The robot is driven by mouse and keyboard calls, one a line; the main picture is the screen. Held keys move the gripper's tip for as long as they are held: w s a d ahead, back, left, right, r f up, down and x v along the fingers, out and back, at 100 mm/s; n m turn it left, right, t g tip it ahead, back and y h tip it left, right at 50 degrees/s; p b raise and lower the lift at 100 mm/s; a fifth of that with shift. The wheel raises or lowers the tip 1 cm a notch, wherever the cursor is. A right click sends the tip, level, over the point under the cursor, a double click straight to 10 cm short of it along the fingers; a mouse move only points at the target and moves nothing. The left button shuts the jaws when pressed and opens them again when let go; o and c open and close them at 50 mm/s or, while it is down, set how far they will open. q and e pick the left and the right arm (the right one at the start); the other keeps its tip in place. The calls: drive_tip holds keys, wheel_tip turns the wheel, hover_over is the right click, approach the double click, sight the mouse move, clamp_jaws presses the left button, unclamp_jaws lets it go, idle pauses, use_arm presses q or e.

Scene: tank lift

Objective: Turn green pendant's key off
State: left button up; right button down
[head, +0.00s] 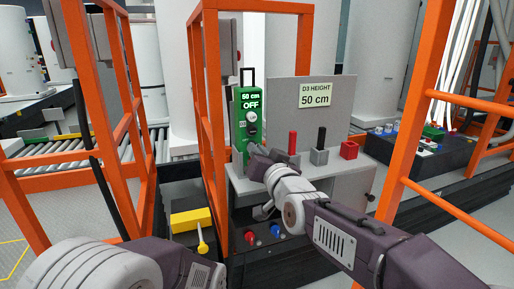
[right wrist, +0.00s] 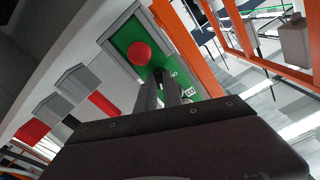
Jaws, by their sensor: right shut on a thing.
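The green pendant (head: 249,97) stands upright on the grey cabinet in the head view. Its face reads "50 cm" and "OFF", with a pale round dial (head: 252,116) below. In the right wrist view the green face (right wrist: 121,40) bears a red round button (right wrist: 138,53). My right gripper (head: 257,153) is at the lower part of the pendant. In the right wrist view its fingers (right wrist: 160,83) are shut on the key at the pendant's face, beside the red button. The key itself is mostly hidden by the fingers. My left gripper is out of view.
A grey panel with a "D3 HEIGHT 50 cm" sign (head: 315,94) stands right of the pendant. Orange posts (head: 212,100) rise close on the left. A yellow block (head: 191,219) lies lower left.

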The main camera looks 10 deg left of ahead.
drive_tip(key=n+p, duration=0.1)
drive_tip(key=n, duration=0.3)
drive_tip(key=shift+n, duration=0.3)
idle(0.4)
drive_tip(key=c, duration=1.8)
unclamp_jaws()
drive_tip(key=shift+o, duration=0.2)
drive_tip(key=shift+s+d, duration=0.1)
drive_tip(key=p+v, duration=0.1)
drive_tip(key=v, duration=0.8)
